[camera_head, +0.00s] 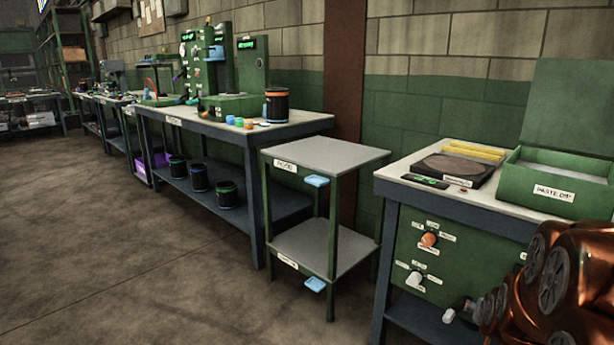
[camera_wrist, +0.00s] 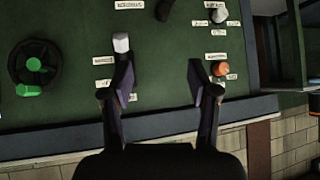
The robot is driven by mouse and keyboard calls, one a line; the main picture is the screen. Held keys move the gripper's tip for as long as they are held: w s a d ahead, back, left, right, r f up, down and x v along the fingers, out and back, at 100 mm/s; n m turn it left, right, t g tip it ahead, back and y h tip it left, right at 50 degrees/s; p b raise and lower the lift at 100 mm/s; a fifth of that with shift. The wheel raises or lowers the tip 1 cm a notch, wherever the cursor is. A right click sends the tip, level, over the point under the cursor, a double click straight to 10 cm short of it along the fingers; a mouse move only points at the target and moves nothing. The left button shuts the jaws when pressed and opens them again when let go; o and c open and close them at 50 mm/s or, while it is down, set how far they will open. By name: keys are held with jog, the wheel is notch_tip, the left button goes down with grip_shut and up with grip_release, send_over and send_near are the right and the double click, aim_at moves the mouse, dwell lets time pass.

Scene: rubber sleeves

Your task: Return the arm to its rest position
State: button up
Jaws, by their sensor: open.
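My arm (camera_head: 560,285) shows as copper-coloured links at the lower right of the head view, in front of the workbench with the green panel. In the wrist view my gripper (camera_wrist: 160,85) is open, its two dark fingers apart with nothing between them. A green panel (camera_wrist: 165,65) with white labels lies beyond the fingers. A white knob (camera_wrist: 121,43) shows just past the left fingertip. An orange knob (camera_wrist: 219,69) shows to the right of the right finger. I cannot tell whether either finger touches the panel.
A black handwheel (camera_wrist: 32,80) with a green centre is at the left of the wrist view. A green open box (camera_head: 550,185) stands on the bench top (camera_head: 415,167). A grey two-shelf stand (camera_head: 325,155) is to its left. The floor (camera_head: 150,250) at left is clear.

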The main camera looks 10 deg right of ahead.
jog(key=s+a+r+n+g+y+p, duration=0.2)
jog(key=s+a+r+p, duration=0.1)
jog(key=a+r+p, duration=0.55)
jog(key=s+a+r+n+g+y+p, duration=0.2)
jog(key=s+a+r+y+p, duration=0.25)
jog(key=a, duration=0.75)
jog(key=s+a+r+n+g+p, duration=0.2)
jog(key=s+a+r+p, duration=0.3)
jog(key=s+r, duration=0.3)
jog(key=s+a+r+n+g+p, duration=0.2)
jog(key=s+a+r+g+p, duration=0.1)
jog(key=s+a+r+p, duration=0.3)
jog(key=s+r+p, duration=0.1)
jog(key=s+r, duration=0.1)
jog(key=s, duration=0.1)
jog(key=shift+s+n+g+p, duration=0.25)
jog(key=shift+n+g+p, duration=0.05)
jog(key=shift+n, duration=0.1)
jog(key=shift+a+r, duration=0.1)
